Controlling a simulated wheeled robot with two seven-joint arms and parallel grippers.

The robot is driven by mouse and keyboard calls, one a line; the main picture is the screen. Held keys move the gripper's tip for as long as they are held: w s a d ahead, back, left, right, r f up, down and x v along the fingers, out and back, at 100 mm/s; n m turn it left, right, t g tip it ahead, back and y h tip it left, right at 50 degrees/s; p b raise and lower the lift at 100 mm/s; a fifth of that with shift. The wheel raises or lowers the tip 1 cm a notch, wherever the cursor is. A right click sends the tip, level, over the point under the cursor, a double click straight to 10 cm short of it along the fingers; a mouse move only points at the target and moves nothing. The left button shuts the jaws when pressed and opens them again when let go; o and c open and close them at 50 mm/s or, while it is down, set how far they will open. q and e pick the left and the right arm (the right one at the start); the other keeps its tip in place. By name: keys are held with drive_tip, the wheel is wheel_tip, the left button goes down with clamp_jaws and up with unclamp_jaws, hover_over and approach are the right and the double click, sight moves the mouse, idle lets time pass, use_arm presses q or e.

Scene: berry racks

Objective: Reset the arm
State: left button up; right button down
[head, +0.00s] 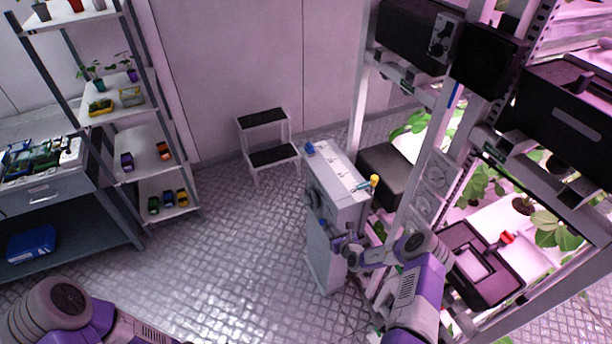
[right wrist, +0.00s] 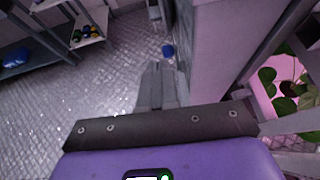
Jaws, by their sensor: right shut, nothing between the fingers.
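My right arm (head: 415,290) comes in from the lower right. It reaches forward, bent, toward the narrow white cabinet (head: 340,188). My right gripper (head: 345,245) is at the cabinet's lower front side; whether it touches cannot be told. In the right wrist view the two grey fingers (right wrist: 157,85) are together with nothing between them. The cabinet wall (right wrist: 210,50) rises close to their right. My left arm (head: 60,305) shows at the bottom left, and its gripper is out of view.
A tall plant rack (head: 405,190) with black boxes stands close right of my right arm. A shelf unit (head: 140,135) with pots and toy cars stands at the left, beside a workbench (head: 50,200). A step stool (head: 268,135) stands at the back. The middle floor is clear.

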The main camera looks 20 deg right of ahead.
drive_tip(key=s+a+f+n+g+y+b, duration=0.2)
drive_tip(key=s+a+n+g+y+b, duration=0.15)
drive_tip(key=a, duration=0.45)
drive_tip(key=s+a+f+n+g+y+b, duration=0.25)
drive_tip(key=s+a+n, duration=0.2)
drive_tip(key=a, duration=0.35)
drive_tip(key=s+a+f+n+g+y+b, duration=0.25)
drive_tip(key=s+a+n, duration=0.2)
drive_tip(key=a, duration=0.35)
drive_tip(key=s+a+f+n+g+h+b, duration=0.1)
drive_tip(key=s+a+f+n+h+b, duration=0.1)
drive_tip(key=s+n+b, duration=0.3)
drive_tip(key=s+a+f+n+g+h+b, duration=0.1)
drive_tip(key=s+f+n+b, duration=0.3)
drive_tip(key=s+n, duration=0.8)
drive_tip(key=n+g+h+b, duration=0.1)
drive_tip(key=n, duration=0.3)
drive_tip(key=shift+s+a+b, duration=0.3)
drive_tip(key=shift+a+b, duration=0.1)
drive_tip(key=c, duration=1.8)
unclamp_jaws()
drive_tip(key=shift+f+n+g, duration=0.1)
drive_tip(key=shift+n+g, duration=0.15)
drive_tip(key=shift+c, duration=0.2)
